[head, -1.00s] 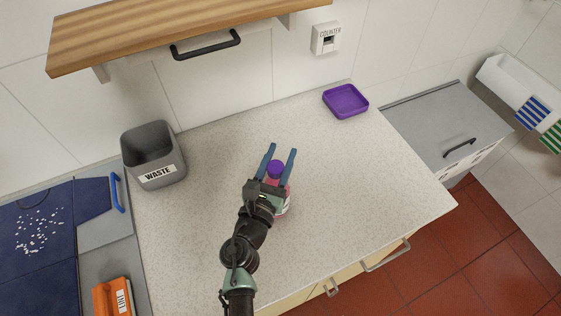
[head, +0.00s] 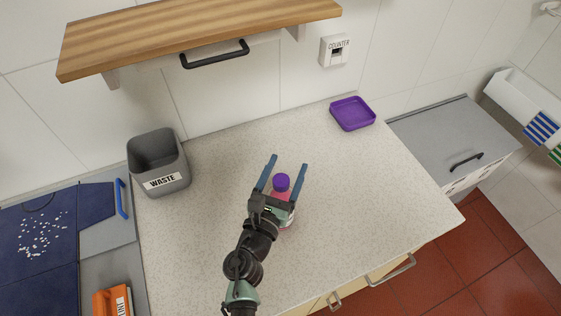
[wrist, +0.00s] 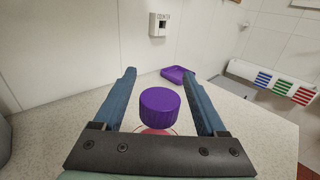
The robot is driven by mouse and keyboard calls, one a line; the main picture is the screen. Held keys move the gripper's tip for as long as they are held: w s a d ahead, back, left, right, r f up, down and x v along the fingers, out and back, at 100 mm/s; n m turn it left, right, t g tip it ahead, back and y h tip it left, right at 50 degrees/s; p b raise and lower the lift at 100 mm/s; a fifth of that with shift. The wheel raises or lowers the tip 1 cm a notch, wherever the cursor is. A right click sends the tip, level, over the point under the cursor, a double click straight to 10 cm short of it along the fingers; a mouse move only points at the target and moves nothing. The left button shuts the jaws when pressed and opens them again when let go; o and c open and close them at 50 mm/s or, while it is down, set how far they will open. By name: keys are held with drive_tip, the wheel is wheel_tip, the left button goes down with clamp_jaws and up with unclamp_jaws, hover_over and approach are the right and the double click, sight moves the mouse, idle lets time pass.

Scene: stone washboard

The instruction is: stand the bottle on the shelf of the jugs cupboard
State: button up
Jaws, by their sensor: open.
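The bottle has a purple cap (head: 281,181) and a pink body (head: 281,197). It stands upright on the speckled counter (head: 330,220), with its lower part partly hidden behind my gripper. My gripper (head: 286,163) is open, with a blue finger on each side of the bottle's cap and a gap visible on both sides. In the wrist view the cap (wrist: 159,105) sits between the two fingers, just beyond the palm, and the body below it is mostly hidden. I cannot tell any cupboard labelled for jugs in these views.
A grey bin marked WASTE (head: 158,163) stands at the left, and a purple tray (head: 352,113) lies at the back right. A wooden shelf (head: 200,34) with a black handle (head: 215,54) below overhangs the back. A grey-topped unit (head: 450,130) stands right. The counter around the bottle is clear.

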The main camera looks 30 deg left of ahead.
drive_tip(key=shift+s+d, duration=0.1)
drive_tip(key=shift+s, duration=0.2)
drive_tip(key=s, duration=0.3)
drive_tip(key=s+d+b, duration=0.1)
drive_tip(key=s, duration=0.2)
drive_tip(key=s+b, duration=0.1)
drive_tip(key=s, duration=0.3)
drive_tip(key=shift+d, duration=0.3)
drive_tip(key=shift+s+r, duration=0.1)
drive_tip(key=shift+s, duration=0.55)
